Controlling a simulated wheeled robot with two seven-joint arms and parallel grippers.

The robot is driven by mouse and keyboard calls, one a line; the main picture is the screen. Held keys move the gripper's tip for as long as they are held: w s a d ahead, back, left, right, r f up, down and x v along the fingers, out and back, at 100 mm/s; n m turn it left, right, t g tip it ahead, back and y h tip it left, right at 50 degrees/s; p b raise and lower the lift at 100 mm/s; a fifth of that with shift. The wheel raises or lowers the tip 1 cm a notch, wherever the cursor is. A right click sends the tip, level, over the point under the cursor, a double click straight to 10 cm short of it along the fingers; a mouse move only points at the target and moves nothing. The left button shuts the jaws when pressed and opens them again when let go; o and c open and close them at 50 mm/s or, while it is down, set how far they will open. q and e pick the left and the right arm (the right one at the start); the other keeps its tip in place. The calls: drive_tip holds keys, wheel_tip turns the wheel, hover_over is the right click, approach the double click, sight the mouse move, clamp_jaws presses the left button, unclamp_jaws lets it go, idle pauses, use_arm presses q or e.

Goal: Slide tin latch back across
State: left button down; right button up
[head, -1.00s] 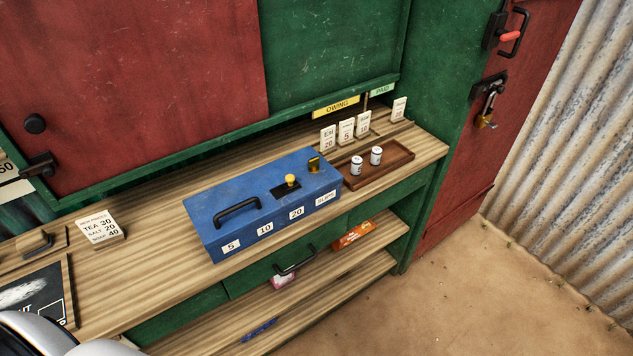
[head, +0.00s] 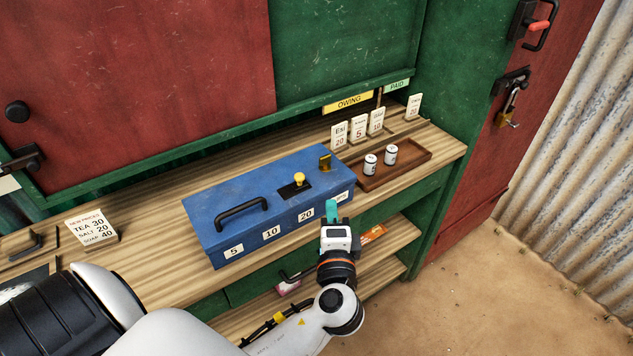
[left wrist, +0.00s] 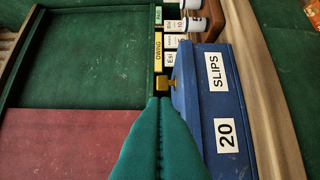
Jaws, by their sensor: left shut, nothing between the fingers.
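The blue tin (head: 240,190) stands shut on the wooden counter, with a black handle and labels 5, 10 and 20 on its front. A yellow knob (head: 299,179) stands on a dark plate on its lid. A brass piece (head: 325,163) stands near the lid's right end; it also shows in the left wrist view (left wrist: 171,86). I cannot tell which is the latch. My left gripper (head: 332,208) is shut and empty, its teal fingers in front of the tin's right end, hiding part of the SLIPS label. Those fingers fill the lower middle of the left wrist view (left wrist: 160,120). My right gripper is out of view.
A brown tray (head: 410,168) with two small white cans (head: 390,154) is right of the tin. Price cards (head: 358,127) stand behind it. A price block (head: 91,229) sits at left on the counter (head: 150,250). A drawer and shelves are below.

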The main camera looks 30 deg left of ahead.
sight(312, 192)
use_arm(q)
drive_tip(key=p+x, duration=0.2)
drive_tip(key=x, duration=0.7)
drive_tip(key=shift+w+a+r+p, duration=0.1)
drive_tip(key=shift+w+a+p, duration=0.1)
drive_tip(key=shift+w+p, duration=0.15)
drive_tip(key=shift+s+a+p, duration=0.7)
drive_tip(key=shift+s+a, duration=0.3)
drive_tip(key=shift+s, duration=0.2)
drive_tip(key=shift+s+a, duration=0.25)
drive_tip(key=shift+s, duration=0.2)
drive_tip(key=shift+w, duration=0.1)
